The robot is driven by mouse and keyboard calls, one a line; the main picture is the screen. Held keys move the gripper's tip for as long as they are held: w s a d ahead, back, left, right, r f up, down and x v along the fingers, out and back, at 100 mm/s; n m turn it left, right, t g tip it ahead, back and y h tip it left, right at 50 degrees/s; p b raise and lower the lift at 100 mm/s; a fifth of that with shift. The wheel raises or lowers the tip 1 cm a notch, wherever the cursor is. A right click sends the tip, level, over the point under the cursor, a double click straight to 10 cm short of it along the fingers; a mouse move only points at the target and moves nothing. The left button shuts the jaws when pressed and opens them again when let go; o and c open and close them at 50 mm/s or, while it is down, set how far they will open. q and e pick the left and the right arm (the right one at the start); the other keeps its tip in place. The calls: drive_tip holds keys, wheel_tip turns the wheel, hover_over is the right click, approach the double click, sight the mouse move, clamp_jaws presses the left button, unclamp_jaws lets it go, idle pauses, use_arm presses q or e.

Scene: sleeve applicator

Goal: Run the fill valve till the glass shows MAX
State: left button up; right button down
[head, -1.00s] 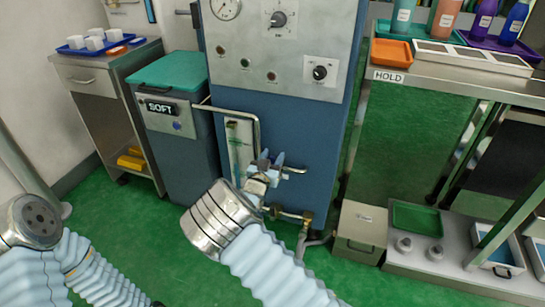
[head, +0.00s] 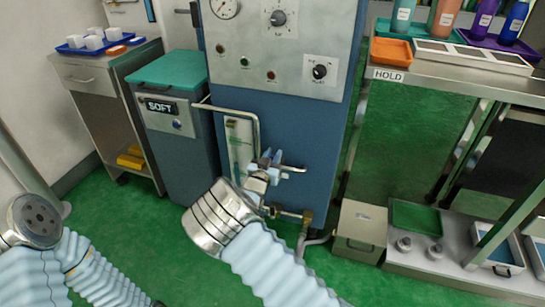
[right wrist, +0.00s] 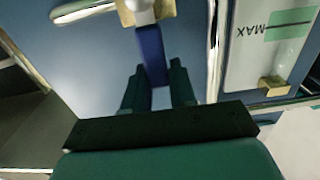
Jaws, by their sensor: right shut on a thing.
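My right gripper (head: 268,160) is at the valve on the front of the blue machine, just right of the sight glass (head: 238,145). In the right wrist view its two dark fingers (right wrist: 157,82) are shut on the blue valve lever (right wrist: 151,50), which runs up to a pale hub and brass fitting. The sight glass panel also shows in the right wrist view (right wrist: 245,65), upside down, with the word MAX beside a dark line and a green patch. I cannot tell the liquid level. My left gripper is out of view.
A bent metal rail (head: 256,125) frames the glass, close to my right gripper. Brass pipework (head: 290,215) runs below the valve. Green floor is open in front.

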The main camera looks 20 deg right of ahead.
drive_tip(key=shift+s+d+f+m+b, duration=0.45)
drive_tip(key=shift+d+m+b, duration=0.3)
drive_tip(key=shift+m+b, duration=1.15)
drive_tip(key=shift+s+d+f+m+b, duration=0.3)
drive_tip(key=shift+s+d+m+b, duration=0.55)
drive_tip(key=shift+b, duration=1.9)
drive_tip(key=shift+s+d+f+m+b, duration=0.15)
drive_tip(key=shift+d+f+m+b, duration=0.35)
drive_tip(key=shift+m+b, duration=1.5)
drive_tip(key=shift+d+r+n+b, duration=0.1)
drive_tip(key=shift+r+n+b, duration=0.05)
drive_tip(key=shift+n+b, duration=0.2)
drive_tip(key=c, duration=1)
unclamp_jaws()
drive_tip(key=p+v, duration=0.1)
drive_tip(key=v, duration=1.3)
